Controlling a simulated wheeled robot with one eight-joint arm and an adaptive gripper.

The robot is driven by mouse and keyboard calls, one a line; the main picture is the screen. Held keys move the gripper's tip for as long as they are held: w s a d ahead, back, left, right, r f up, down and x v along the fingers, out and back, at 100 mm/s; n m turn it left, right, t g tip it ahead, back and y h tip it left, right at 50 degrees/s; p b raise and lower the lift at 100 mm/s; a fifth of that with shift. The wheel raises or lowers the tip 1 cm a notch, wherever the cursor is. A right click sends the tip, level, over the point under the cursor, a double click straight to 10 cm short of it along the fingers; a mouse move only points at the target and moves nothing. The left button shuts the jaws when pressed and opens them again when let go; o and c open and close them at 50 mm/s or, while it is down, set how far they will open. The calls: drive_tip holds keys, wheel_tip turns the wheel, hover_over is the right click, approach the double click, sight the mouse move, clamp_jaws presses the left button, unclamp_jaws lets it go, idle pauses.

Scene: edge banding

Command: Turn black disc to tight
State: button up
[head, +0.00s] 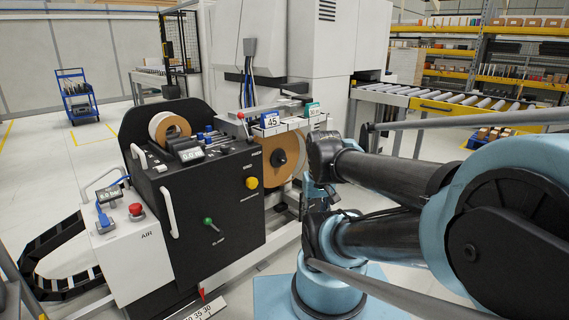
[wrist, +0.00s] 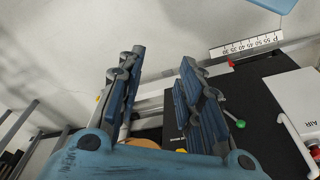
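A black machine cabinet (head: 205,215) stands left of centre in the head view. A rounded black plate (head: 140,120) stands on its top behind a tape roll (head: 168,128); I cannot tell whether this is the black disc. The front face carries a yellow knob (head: 251,183) and a green-tipped lever (head: 208,222). My gripper (wrist: 163,85) is open in the wrist view, with nothing between its fingers. The cabinet face with the green lever tip (wrist: 240,152) lies beyond the right finger, apart from it. In the head view the fingers are not clearly visible.
A white AIR box (head: 132,240) with a red button (head: 136,210) adjoins the cabinet at left. A white handle (head: 169,212) juts from the cabinet front. A numbered scale (head: 205,308) lies low in front. A roller conveyor (head: 470,105) runs behind my arm.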

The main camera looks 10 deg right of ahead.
drive_tip(key=o, duration=0.6)
drive_tip(key=shift+s+a+r, duration=0.1)
drive_tip(key=shift+s+r, duration=0.15)
drive_tip(key=shift+r, duration=0.1)
drive_tip(key=shift+o, duration=0.2)
drive_tip(key=w+a+r+n+t+y, duration=0.1)
drive_tip(key=w+r+y, duration=0.1)
drive_tip(key=w, duration=0.9)
drive_tip(key=w+a+r+n+t+y, duration=0.1)
drive_tip(key=w+r+n, duration=0.1)
drive_tip(key=w, duration=0.8)
drive_tip(key=w+a+r+n+t+y, duration=0.1)
drive_tip(key=w+r+y, duration=0.15)
drive_tip(key=w, duration=0.85)
drive_tip(key=w+d+f+n+t+y, duration=0.1)
drive_tip(key=w+d+f, duration=0.1)
drive_tip(key=w, duration=0.6)
drive_tip(key=w+d+f+n+t, duration=0.1)
drive_tip(key=w+d+f+t, duration=0.15)
drive_tip(key=w, duration=0.55)
drive_tip(key=n+t+y, duration=0.1)
drive_tip(key=t, duration=0.1)
approach(285, 161)
drive_tip(key=x, duration=0.9)
drive_tip(key=shift+w+a, duration=0.2)
drive_tip(key=shift+a, duration=0.15)
